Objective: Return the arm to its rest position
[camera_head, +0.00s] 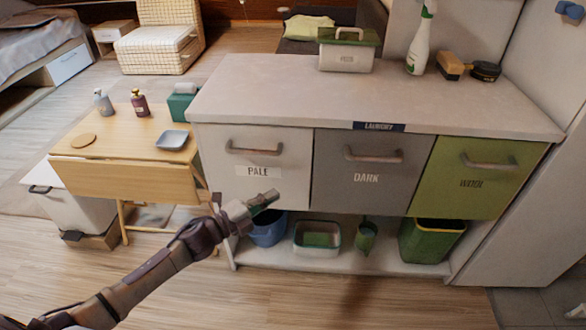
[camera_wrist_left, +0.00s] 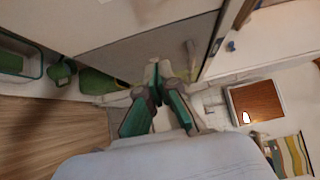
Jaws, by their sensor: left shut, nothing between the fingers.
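My left arm comes in from the lower left in the head view. Its gripper (camera_head: 264,200) is in front of the lower part of the drawer marked PALE (camera_head: 280,150), just above the blue bucket. The fingers are together with nothing between them. In the left wrist view the green-padded fingers of the gripper (camera_wrist_left: 157,85) meet at their tips. The drawers marked DARK (camera_head: 368,195) and the green one (camera_head: 470,200) look shut. My right gripper is in neither view.
Below the drawers, a shelf (camera_head: 380,262) holds a blue bucket (camera_head: 268,232), a basin (camera_head: 317,250) and a green bin (camera_head: 432,245). A wooden folding table (camera_head: 120,150) stands at left with bottles on it. A spray bottle (camera_head: 420,45) stands on the counter (camera_head: 270,95). The foreground floor is clear.

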